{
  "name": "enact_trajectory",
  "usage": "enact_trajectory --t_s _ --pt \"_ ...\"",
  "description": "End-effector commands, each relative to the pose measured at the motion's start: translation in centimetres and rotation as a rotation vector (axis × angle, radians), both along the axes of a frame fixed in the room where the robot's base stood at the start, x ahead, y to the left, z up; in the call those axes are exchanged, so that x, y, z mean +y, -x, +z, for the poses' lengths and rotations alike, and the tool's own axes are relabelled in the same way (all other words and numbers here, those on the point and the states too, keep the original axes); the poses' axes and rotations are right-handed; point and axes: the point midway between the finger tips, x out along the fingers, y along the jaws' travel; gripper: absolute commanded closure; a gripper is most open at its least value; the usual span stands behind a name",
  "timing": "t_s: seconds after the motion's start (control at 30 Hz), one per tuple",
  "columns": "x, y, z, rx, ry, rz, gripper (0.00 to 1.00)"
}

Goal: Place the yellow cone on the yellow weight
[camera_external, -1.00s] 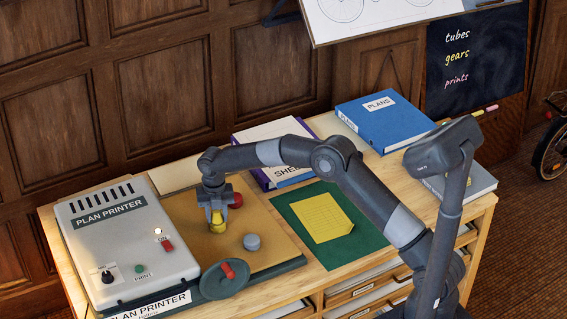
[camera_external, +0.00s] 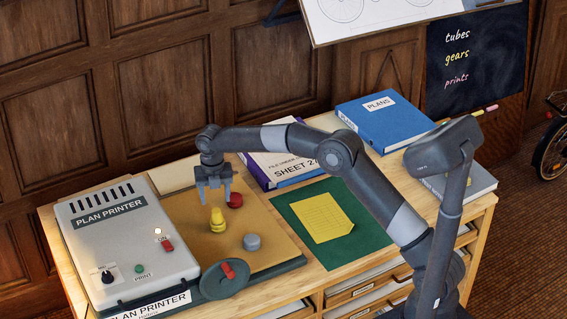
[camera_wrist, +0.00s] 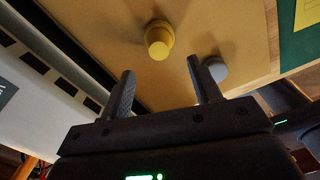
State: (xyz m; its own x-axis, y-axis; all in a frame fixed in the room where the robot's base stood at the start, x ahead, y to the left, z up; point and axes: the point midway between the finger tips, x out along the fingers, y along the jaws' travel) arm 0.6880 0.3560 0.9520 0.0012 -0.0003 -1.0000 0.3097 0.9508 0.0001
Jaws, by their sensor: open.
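The yellow cone (camera_external: 216,212) stands upright on top of the yellow weight (camera_external: 217,226) on the tan board. In the wrist view the cone (camera_wrist: 158,42) shows end-on over the wider weight (camera_wrist: 160,28), and the two look touching. My gripper (camera_external: 214,196) is open and empty, just above the cone and clear of it. In the wrist view its two fingers (camera_wrist: 160,70) are spread apart with nothing between them.
A red weight (camera_external: 235,200) and a grey weight (camera_external: 252,242) stand close by on the tan board (camera_external: 275,255). The plan printer (camera_external: 125,240) stands to the left. A green mat (camera_external: 350,250) with a yellow sheet lies to the right.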

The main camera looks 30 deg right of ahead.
Motion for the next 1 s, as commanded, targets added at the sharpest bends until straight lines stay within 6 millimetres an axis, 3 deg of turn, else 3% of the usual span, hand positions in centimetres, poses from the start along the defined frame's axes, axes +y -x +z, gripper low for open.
enact_trajectory --t_s 0.23,0.63,0.77,1.0 --pt "0.0 0.0 3.7 -0.001 -0.001 0.0 0.43" --pt "-0.5 0.2 5.1 -0.006 0.0 -0.028 0.43" --pt "-2.4 1.0 7.8 -0.035 -0.005 -0.147 0.43" --pt "-8.8 4.6 14.5 -0.112 -0.028 -0.537 0.43"
